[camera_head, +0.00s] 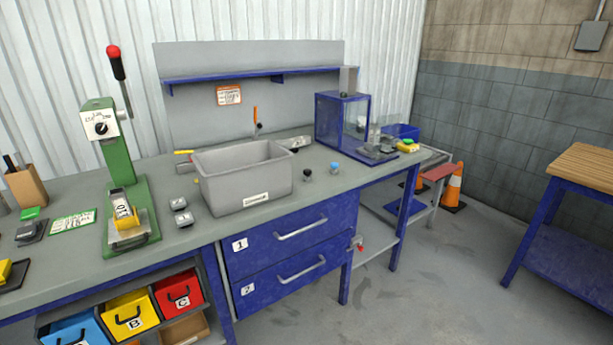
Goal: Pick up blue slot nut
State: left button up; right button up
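A small blue-topped piece (335,168), which looks like the blue slot nut, rests on the grey tabletop of the workbench (370,171) near its front edge, right of the grey bin. It is small in the head view, and its exact shape is hard to make out. A small black piece (307,174) stands to its left, apart from it. Neither of my grippers shows in the head view.
The grey bin (222,191) stands left of the small pieces. A blue-framed machine (328,128) stands behind and right. A green lever press (110,160) is at the left. Drawers (262,254) sit below. Open floor lies right, before a wooden-topped table (585,170).

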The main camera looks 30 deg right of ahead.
aim_at(335, 166)
jog(key=z, duration=1.3)
jog(key=i+l+u, duration=0.15)
jog(key=i+l, duration=0.15)
jog(key=i+l+u, duration=0.35)
jog(key=i+l, duration=0.2)
jog(key=l, duration=0.15)
jog(key=i+l+u, duration=0.15)
jog(key=l, duration=0.25)
jog(key=i+l+u, duration=0.2)
jog(key=i+l, duration=0.15)
jog(key=k+l, duration=0.05)
jog(key=l, duration=0.05)
